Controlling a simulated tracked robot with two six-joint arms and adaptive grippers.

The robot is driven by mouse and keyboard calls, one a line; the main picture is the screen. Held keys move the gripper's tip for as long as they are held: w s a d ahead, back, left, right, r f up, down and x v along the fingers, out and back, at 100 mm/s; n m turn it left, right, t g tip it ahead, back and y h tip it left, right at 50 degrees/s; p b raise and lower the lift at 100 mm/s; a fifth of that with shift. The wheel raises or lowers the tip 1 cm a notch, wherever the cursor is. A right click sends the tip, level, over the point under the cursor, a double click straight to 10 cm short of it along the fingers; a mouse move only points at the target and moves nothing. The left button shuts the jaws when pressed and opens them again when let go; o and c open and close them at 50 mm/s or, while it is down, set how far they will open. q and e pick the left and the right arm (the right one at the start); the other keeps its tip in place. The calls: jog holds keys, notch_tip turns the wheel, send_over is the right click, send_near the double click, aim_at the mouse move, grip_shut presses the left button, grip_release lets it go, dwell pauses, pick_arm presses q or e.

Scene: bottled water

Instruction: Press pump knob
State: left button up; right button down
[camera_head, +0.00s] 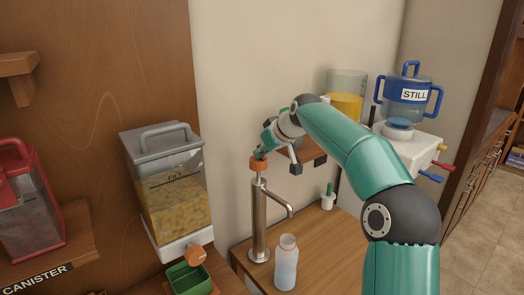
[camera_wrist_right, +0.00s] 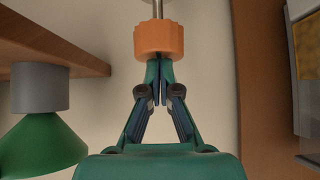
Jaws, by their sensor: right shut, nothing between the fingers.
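The pump (camera_head: 259,222) is a steel column with a side spout, standing on the wooden counter, topped by an orange knob (camera_head: 258,163). A pale, translucent bottle (camera_head: 287,265) stands upright below the spout. My right gripper (camera_head: 262,152) is shut and empty, with its fingertips right at the top of the knob. In the right wrist view the closed fingertips (camera_wrist_right: 158,68) meet the edge of the orange knob (camera_wrist_right: 160,39), with the steel rod beyond it; I cannot tell whether they press on it. My left gripper is not in view.
A grey-lidded dispenser (camera_head: 168,190) with an orange knob hangs left of the pump, above a green bin (camera_head: 188,280). A red canister (camera_head: 22,190) is at far left. A blue-handled STILL jug (camera_head: 407,98) stands on a white dispenser right of my arm. The wooden counter (camera_head: 325,240) has free room right of the bottle.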

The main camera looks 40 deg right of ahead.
aim_at(263, 163)
jog(key=shift+f, duration=0.1)
notch_tip(263, 163, down, 5)
jog(key=b, duration=0.4)
jog(key=shift+a, duration=0.1)
jog(key=shift+r+p, duration=0.2)
jog(key=shift+p, duration=0.1)
jog(key=shift+r, duration=0.3)
notch_tip(263, 163, up, 4)
jog(key=p, duration=0.4)
jog(key=b+v, duration=0.1)
jog(key=v, duration=0.9)
jog(key=shift+b, duration=0.4)
